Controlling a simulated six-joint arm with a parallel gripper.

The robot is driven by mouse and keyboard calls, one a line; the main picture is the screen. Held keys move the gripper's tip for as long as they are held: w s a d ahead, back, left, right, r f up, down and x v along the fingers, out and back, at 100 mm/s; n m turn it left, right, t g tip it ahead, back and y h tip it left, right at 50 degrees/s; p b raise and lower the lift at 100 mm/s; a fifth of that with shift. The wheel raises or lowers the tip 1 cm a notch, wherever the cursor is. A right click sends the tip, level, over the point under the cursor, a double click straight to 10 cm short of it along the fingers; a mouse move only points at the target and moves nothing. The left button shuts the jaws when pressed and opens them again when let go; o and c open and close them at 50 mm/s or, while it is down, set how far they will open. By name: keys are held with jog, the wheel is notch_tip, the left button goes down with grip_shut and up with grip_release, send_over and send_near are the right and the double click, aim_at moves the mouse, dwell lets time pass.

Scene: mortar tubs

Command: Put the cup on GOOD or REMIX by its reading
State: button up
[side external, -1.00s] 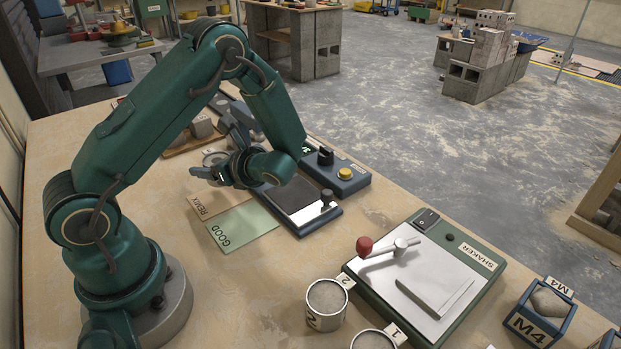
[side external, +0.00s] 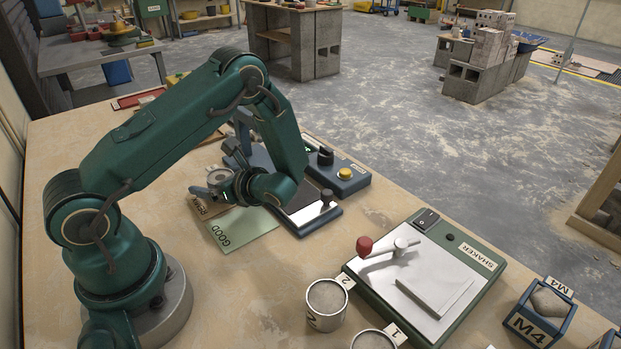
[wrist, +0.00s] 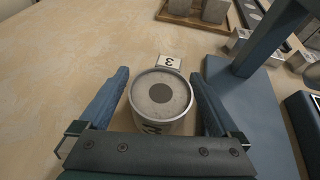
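The tan REMIX card (side external: 203,204) is mostly hidden under the gripper and cup. The green GOOD card (side external: 243,230) lies clear in front of it. The tester's green display (side external: 308,150) is mostly hidden by my arm, so its reading is not legible.
A blue tester with a black knob and yellow button (side external: 344,173) stands right of the cards. The SHAKER (side external: 430,280) is front right. Cup 2 (side external: 326,303) and cup 1 (side external: 374,340) stand at the front. A wooden tray with blocks (wrist: 195,12) lies beyond the gripper.

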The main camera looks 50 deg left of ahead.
jog(key=shift+r, duration=0.2)
jog(key=v, duration=1.1)
jog(key=shift+w+d+r, duration=0.1)
jog(key=shift+d, duration=0.25)
jog(key=s+d+r+n+t+h, duration=0.7)
jog(key=d+r+n+h, duration=0.4)
jog(key=n+h, duration=0.2)
jog(key=shift+d+n+t, duration=0.4)
jog(key=shift+n+t, duration=0.2)
jog(key=shift+n, duration=0.8)
jog(key=shift+s, duration=0.15)
